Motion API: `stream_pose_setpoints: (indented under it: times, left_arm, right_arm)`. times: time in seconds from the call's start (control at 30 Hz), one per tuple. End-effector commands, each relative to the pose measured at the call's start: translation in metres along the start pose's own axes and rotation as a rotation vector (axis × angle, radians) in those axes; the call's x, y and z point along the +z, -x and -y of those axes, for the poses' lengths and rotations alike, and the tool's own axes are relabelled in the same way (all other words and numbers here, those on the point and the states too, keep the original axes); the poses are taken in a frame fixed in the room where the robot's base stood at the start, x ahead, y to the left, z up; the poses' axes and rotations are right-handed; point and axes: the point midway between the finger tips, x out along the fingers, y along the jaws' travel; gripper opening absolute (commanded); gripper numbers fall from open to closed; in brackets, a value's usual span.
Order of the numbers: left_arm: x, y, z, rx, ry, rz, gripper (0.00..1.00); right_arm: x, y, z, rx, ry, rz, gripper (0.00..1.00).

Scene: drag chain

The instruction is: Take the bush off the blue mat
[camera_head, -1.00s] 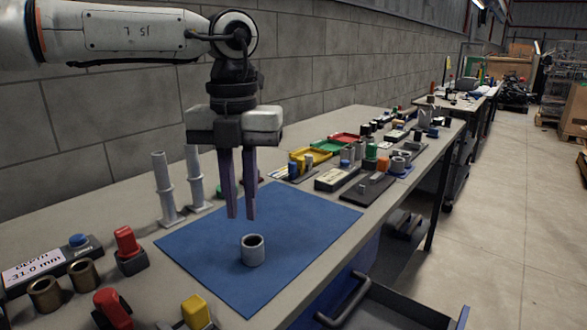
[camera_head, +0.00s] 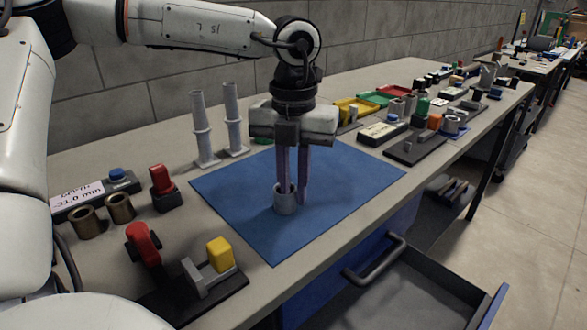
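The bush (camera_head: 284,203), a short grey hollow cylinder, stands upright on the blue mat (camera_head: 240,222) on the workbench. My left gripper (camera_head: 293,195) is lowered at the bush, pointing down, its two fingers apart. One finger overlaps the bush's open top; the other comes down along its right side. I cannot tell whether the first finger is inside the opening or behind the bush, nor whether either touches it. My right gripper is not in view.
Two grey posts (camera_head: 234,118) stand behind the mat. Red clamps (camera_head: 143,243), bronze bushes (camera_head: 119,208) and a yellow-topped fixture (camera_head: 219,254) are left and in front. Blocks and trays (camera_head: 352,110) crowd the back right. An open drawer (camera_head: 420,300) juts out below.

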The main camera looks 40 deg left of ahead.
Motion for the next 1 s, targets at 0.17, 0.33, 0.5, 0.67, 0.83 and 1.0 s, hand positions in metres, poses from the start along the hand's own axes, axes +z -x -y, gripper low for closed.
stream_pose_setpoints:
  times: [0.17, 0.33, 0.5, 0.67, 0.83, 1.0]
  left_arm:
    - [0.0, -0.005, 0.0, -0.001, 0.0, 0.002, 0.15]
    - [0.0, -0.005, 0.0, -0.001, 0.0, 0.001, 0.15]
    - [0.0, -0.004, 0.0, -0.001, 0.0, 0.001, 0.0]
    - [0.0, -0.004, 0.0, -0.001, 0.0, 0.002, 0.0]
    - [0.0, 0.001, 0.0, -0.001, 0.0, 0.003, 0.0]
    - [0.0, 0.008, 0.0, 0.0, 0.0, 0.002, 0.0]
  right_arm:
    - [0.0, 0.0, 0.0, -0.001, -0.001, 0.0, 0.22]
    - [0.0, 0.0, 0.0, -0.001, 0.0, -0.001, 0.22]
    - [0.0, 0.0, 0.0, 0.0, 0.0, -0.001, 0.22]
    - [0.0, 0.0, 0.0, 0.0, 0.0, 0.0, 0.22]
    - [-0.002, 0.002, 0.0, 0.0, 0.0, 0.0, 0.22]
    - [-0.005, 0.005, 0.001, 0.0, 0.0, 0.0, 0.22]
